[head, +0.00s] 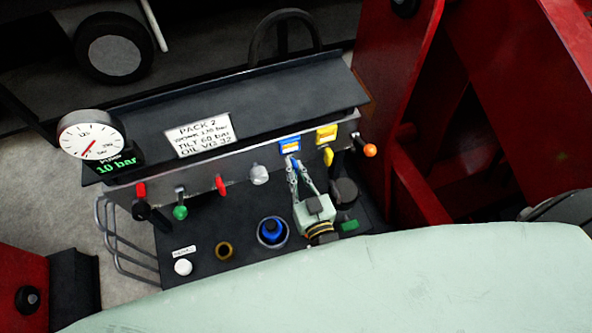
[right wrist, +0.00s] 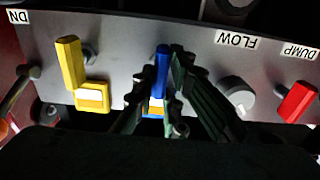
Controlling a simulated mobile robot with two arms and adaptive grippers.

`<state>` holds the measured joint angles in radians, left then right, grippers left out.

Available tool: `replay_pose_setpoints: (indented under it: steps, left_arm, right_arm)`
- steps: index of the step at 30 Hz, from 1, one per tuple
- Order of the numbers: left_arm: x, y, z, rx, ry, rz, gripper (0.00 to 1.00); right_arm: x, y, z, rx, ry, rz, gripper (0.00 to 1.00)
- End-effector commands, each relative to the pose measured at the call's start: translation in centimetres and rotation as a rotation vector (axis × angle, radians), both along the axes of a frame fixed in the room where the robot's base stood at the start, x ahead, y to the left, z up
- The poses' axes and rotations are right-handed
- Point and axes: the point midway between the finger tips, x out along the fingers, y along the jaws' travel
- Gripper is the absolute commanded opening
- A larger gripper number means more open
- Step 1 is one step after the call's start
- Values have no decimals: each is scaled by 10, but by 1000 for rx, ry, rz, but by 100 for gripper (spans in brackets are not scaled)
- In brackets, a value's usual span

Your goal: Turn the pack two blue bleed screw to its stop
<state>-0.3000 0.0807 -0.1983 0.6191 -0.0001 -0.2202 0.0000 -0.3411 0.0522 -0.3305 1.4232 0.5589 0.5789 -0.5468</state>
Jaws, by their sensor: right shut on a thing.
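The pack two panel (head: 200,195) carries a PACK 2 label plate (head: 200,134) on top. In the right wrist view, the blue bleed screw's flat handle (right wrist: 162,70) stands upright between the two dark fingers of my right gripper (right wrist: 167,75). They are closed on it. The blue tag (right wrist: 154,106) shows partly behind the fingers. My left gripper is not in view.
A yellow handle (right wrist: 69,63) is close beside the blue one; a FLOW knob (right wrist: 237,94) and red DUMP handle (right wrist: 298,102) are on the other side. The gauge (head: 91,135) has a 10 bar display. A blue cap (head: 271,231) sits below. Red steelwork (head: 400,90) rises right.

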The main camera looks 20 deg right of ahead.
Motion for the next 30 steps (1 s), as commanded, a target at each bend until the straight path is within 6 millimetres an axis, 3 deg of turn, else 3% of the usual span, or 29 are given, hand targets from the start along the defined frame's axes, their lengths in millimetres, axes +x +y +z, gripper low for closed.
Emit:
replay_pose_setpoints:
  steps: [11, 30]
  left_arm:
    - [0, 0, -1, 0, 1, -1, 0]
    - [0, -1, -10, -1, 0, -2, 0]
  right_arm:
    - [0, -1, 0, 105, 4, 1, 0]
    - [0, -4, -3, 680, 24, 0, 0]
